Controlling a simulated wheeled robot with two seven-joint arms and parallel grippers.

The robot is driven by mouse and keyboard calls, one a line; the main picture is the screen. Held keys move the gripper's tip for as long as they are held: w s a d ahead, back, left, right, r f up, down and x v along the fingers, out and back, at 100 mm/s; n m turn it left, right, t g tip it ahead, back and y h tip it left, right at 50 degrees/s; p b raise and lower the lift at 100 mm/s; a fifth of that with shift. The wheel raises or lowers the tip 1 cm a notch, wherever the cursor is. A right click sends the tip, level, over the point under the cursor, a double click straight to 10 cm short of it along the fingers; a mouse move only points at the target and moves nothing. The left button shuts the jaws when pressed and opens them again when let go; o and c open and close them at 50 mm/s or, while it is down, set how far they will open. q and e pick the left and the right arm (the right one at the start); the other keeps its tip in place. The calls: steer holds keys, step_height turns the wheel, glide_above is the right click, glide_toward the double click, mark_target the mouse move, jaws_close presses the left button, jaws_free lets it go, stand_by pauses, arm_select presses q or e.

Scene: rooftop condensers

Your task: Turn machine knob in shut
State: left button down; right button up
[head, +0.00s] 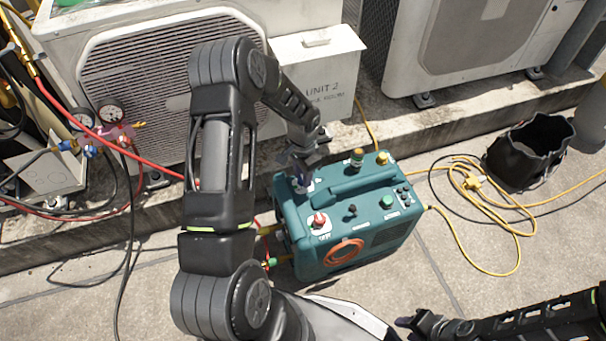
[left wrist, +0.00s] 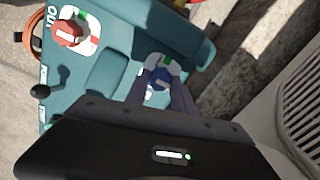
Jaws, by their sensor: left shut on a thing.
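The teal machine (head: 348,225) stands on the paving in front of the step. A blue knob (left wrist: 159,78) sits on its top panel, on a pale plate with a green mark. My left gripper (head: 300,172) reaches down to the machine's back left corner and hides most of this knob in the head view. In the left wrist view the left gripper's fingers (left wrist: 164,92) are closed around the blue knob. A red knob (head: 319,220) on a white plate is at the machine's front left; it also shows in the left wrist view (left wrist: 67,32). My right gripper (head: 415,325) is at the bottom edge, its jaws unclear.
Yellow hoses (head: 470,185) lie coiled to the right of the machine. A black bucket (head: 530,150) stands further right. Gauges with red and blue hoses (head: 108,130) are at the left. Condenser units (head: 170,80) line the back behind a concrete step.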

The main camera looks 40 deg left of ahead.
stand_by(0.3)
arm_select(q)
steer(key=c, duration=1.1)
jaws_free()
steer(key=shift+o, duration=0.2)
step_height(320, 180, up, 8)
steer(key=shift+f+p, duration=0.1)
steer(key=shift+p, duration=1.05)
